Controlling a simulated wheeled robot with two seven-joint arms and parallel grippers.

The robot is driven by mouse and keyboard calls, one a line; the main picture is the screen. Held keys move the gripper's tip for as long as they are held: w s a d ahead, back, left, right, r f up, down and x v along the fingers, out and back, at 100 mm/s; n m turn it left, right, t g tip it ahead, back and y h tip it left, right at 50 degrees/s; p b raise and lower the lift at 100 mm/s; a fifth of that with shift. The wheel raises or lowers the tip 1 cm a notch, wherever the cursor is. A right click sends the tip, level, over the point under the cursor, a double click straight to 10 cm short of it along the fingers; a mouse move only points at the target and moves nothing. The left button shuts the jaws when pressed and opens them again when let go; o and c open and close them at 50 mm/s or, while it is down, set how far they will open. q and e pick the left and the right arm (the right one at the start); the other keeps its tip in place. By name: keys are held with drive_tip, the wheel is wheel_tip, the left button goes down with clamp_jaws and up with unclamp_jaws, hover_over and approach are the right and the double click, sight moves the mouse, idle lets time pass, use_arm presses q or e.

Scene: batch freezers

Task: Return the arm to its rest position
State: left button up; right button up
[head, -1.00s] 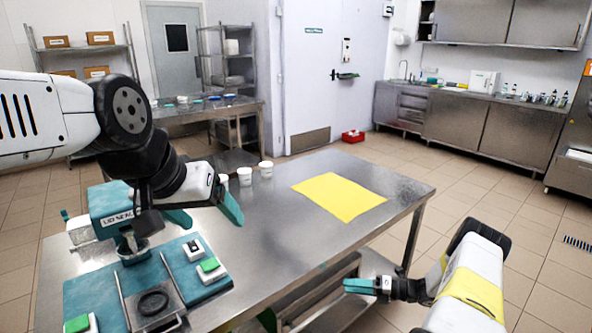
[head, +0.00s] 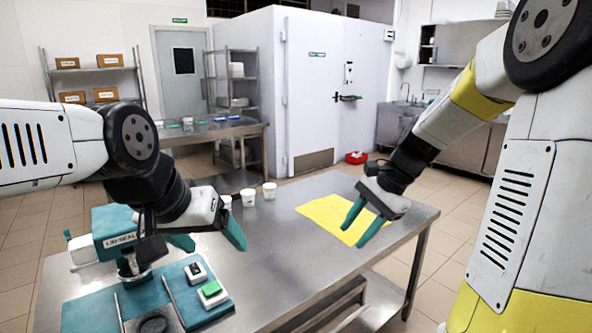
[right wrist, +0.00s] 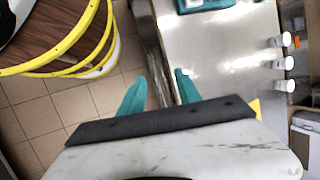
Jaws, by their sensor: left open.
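My right arm is raised at the right of the head view. Its gripper (head: 354,236) is open and empty, its teal fingers pointing down in front of the yellow mat. The right wrist view shows these fingers (right wrist: 160,76) apart with nothing between them, above the table's edge. My left gripper (head: 208,237) is open and empty, over the table beside the teal lid sealer (head: 113,228). The left arm hides part of the sealer.
The steel table (head: 290,240) carries a yellow mat (head: 318,212), white cups (head: 248,197) and a teal base with a green button (head: 211,289). The cups also show in the right wrist view (right wrist: 283,63). Bare steel lies between cups and mat. A white cold-room door (head: 315,110) stands behind.

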drive_tip(key=s+r+n+t+h, duration=0.1)
drive_tip(key=s+r+n+t, duration=0.1)
drive_tip(key=s+n, duration=0.3)
drive_tip(key=s+r+n+t+h, duration=0.2)
drive_tip(key=s+r+n, duration=0.3)
drive_tip(key=s, duration=0.5)
drive_tip(key=shift+d+r+n+t, duration=0.2)
drive_tip(key=shift+r+n+t, duration=0.05)
drive_tip(key=shift+n+t, duration=0.3)
